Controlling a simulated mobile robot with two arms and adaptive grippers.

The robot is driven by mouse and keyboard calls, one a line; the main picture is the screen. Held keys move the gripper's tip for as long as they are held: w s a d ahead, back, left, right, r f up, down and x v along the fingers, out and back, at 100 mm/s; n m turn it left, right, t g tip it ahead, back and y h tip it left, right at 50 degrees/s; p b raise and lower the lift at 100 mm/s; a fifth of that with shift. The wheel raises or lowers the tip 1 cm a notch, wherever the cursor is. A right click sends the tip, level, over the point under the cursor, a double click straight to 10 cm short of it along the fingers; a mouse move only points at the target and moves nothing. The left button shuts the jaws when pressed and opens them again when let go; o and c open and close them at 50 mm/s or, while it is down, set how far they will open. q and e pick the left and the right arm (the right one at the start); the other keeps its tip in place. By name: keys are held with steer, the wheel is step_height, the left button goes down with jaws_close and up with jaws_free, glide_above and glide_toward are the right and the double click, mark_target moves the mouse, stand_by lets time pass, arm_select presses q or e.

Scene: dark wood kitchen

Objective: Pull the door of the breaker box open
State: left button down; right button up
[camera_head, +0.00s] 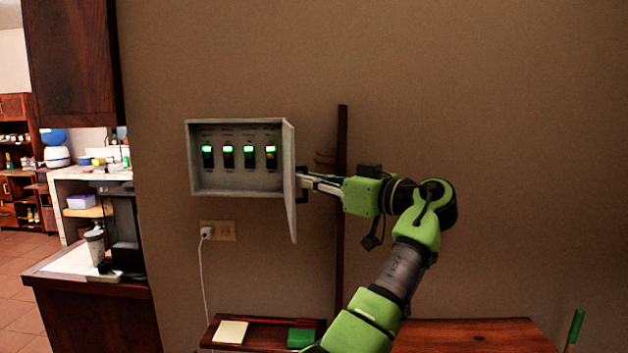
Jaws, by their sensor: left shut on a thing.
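The grey breaker box (235,190) is on the brown wall, left of the picture's middle. Its door (290,205) is hinged open and stands out from the box at the right side, seen nearly edge-on. Inside, a row of several switches (249,157) with green lights shows. My left gripper (306,184) is at the outer face of the door, shut on the dark door handle (300,172). The fingertips are partly hidden by the handle and door. My right gripper is not in view.
A wall outlet (225,231) with a white plug and cable (203,265) is below the box. A small shelf (268,334) holds a pale notepad (231,331) and a green item (300,338). A wooden tabletop (470,336) is at the lower right. A counter (85,275) stands left.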

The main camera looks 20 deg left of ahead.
arm_select(q)
steer(key=shift+w+a+r, duration=0.1)
steer(key=shift+a+r, duration=0.1)
steer(key=shift+r, duration=0.2)
steer(key=c, duration=2.2)
jaws_free()
steer(key=shift+w+f, duration=0.1)
steer(key=shift+o, duration=0.2)
steer(key=shift+w+a+f, duration=0.15)
steer(key=shift+f, duration=0.2)
steer(key=shift+f, duration=0.15)
steer(key=v, duration=0.7)
steer(key=shift+d, duration=0.25)
